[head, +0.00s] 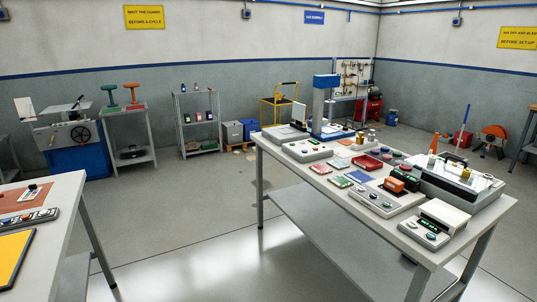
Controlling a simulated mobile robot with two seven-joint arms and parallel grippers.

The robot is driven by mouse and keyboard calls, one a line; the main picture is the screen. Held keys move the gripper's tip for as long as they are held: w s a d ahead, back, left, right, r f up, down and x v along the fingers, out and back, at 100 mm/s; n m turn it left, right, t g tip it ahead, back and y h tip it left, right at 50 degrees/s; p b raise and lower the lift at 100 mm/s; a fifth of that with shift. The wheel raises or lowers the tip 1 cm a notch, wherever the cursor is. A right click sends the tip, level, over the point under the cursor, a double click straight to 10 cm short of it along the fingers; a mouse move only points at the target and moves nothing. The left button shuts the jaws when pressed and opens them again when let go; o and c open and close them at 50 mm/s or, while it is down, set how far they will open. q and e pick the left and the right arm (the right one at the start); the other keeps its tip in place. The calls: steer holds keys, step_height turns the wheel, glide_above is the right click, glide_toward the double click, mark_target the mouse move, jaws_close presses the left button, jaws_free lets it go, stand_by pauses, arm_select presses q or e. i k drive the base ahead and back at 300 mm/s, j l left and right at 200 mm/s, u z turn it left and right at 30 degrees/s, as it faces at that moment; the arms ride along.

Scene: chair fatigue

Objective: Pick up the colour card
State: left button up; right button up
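Several small flat coloured pieces lie on the long grey workbench (278,158) at the right. They include a reddish piece (320,169), a green piece (341,182) and a light blue piece (366,162). They are too small to tell which one is the colour card, or whether any of them is. Neither of my grippers shows in the head view.
The bench also carries a blue column device (324,100), a red tray (367,163), an orange block (403,178) and a white box with a display (444,217). Another table (65,190) stands at the near left. The floor between is clear.

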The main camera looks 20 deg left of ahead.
mark_target(30, 194)
steer(key=i+u, duration=0.75)
steer(key=i+l+u, duration=0.1)
steer(key=i+u, duration=0.45)
steer(key=u, duration=0.25)
steer(key=i+u, duration=0.2)
steer(key=u, duration=0.2)
steer(key=i+l+u, duration=0.15)
steer(key=u, duration=0.3)
steer(key=i+l+u, duration=0.15)
steer(key=i+u, duration=0.15)
steer(key=i+l+u, duration=0.3)
steer(key=k+j, duration=0.05)
